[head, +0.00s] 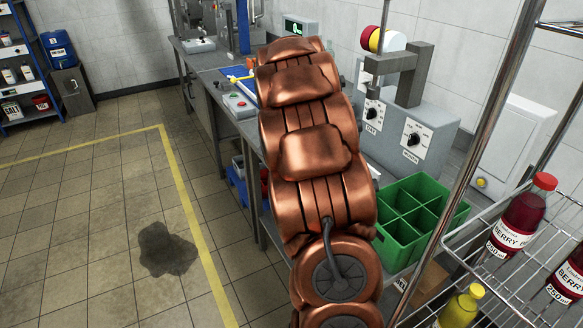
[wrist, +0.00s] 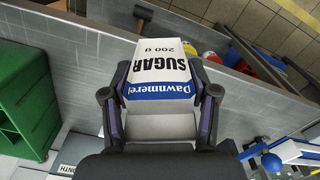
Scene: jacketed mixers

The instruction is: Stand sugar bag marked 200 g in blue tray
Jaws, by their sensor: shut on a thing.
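The sugar bag (wrist: 160,68), white with a blue band and marked SUGAR 200 g, is in my gripper (wrist: 160,95) in the wrist view. The fingers are shut on its two sides, near the blue-banded end. In the head view my copper arm hides both the bag and the gripper. A blue container (head: 237,184) with white and red items sits low under the bench edge in the head view. A flat blue surface (head: 240,74) lies on the bench farther back. I cannot tell which of these is the blue tray.
A green divided crate (head: 418,215) stands on the bench right of my arm; it also shows in the wrist view (wrist: 25,100). A grey mixer with dials (head: 408,125) stands behind it. A wire rack with bottles (head: 520,215) is close at right. The floor at left is open, with a dark stain (head: 166,249).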

